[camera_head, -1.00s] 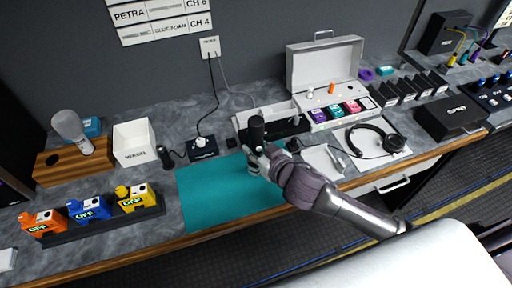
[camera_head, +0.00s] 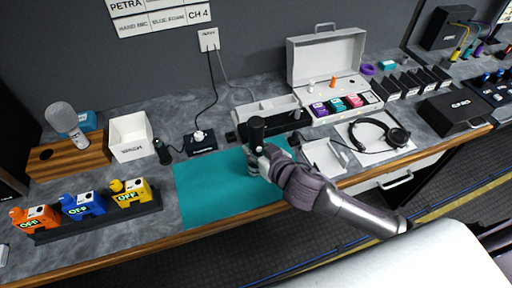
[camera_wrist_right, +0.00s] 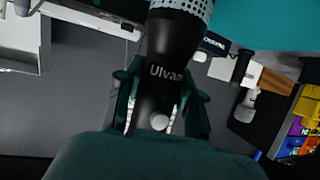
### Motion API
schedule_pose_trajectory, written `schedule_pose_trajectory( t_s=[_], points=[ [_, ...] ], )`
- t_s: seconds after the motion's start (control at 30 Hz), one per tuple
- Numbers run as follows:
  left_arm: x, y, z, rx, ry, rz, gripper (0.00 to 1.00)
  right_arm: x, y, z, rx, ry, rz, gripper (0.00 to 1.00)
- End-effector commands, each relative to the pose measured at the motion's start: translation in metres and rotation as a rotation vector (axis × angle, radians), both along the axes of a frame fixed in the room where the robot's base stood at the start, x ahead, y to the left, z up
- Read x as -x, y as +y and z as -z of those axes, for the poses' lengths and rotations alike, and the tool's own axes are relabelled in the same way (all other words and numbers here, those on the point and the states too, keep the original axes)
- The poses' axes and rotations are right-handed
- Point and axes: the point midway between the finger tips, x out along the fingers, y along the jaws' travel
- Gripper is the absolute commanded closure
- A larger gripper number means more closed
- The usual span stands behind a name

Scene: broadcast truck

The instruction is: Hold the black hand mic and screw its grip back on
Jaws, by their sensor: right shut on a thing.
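My right gripper (camera_head: 262,153) is shut on the black hand mic (camera_head: 258,128) above the teal mat. The mic stands roughly upright, its dark end up. In the right wrist view the mic's black body (camera_wrist_right: 166,75) shows lettering, and its silver mesh head (camera_wrist_right: 182,8) points toward the mat. A pale round part (camera_wrist_right: 160,122) shows at the end nearer my wrist. A short black cylinder (camera_head: 162,151) stands left of the mat; it may be the grip, but I cannot tell. My left gripper is out of view.
The teal mat (camera_head: 205,195) is largely clear. Left are a white bin (camera_head: 130,148), a wooden block (camera_head: 90,157) with a silver-headed mic, and several coloured packs (camera_head: 130,192). A black charger (camera_head: 200,146), an open case (camera_head: 327,62) and headphones (camera_head: 380,133) also occupy the counter.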

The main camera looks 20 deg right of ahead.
Motion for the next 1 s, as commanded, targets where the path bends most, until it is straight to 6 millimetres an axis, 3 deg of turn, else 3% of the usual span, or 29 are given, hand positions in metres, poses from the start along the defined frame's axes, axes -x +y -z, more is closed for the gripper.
schedule_pose_trajectory(
  t_s=[0.37,0.4,0.57,0.87,1.0],
  points=[
    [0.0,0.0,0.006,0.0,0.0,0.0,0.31,0.0,0.0,0.007,-0.001,-0.003,0.0,1.0],
    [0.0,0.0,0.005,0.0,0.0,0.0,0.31,0.0,0.0,0.006,-0.001,-0.004,-0.001,0.58],
    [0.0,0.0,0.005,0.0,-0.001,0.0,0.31,0.0,0.0,0.006,-0.001,-0.003,0.0,0.34],
    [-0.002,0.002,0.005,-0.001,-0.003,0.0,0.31,0.001,0.0,0.008,0.0,0.002,0.0,0.34],
    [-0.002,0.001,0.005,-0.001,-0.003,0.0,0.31,0.013,-0.003,0.004,0.0,0.002,-0.001,0.34]
  ],
)
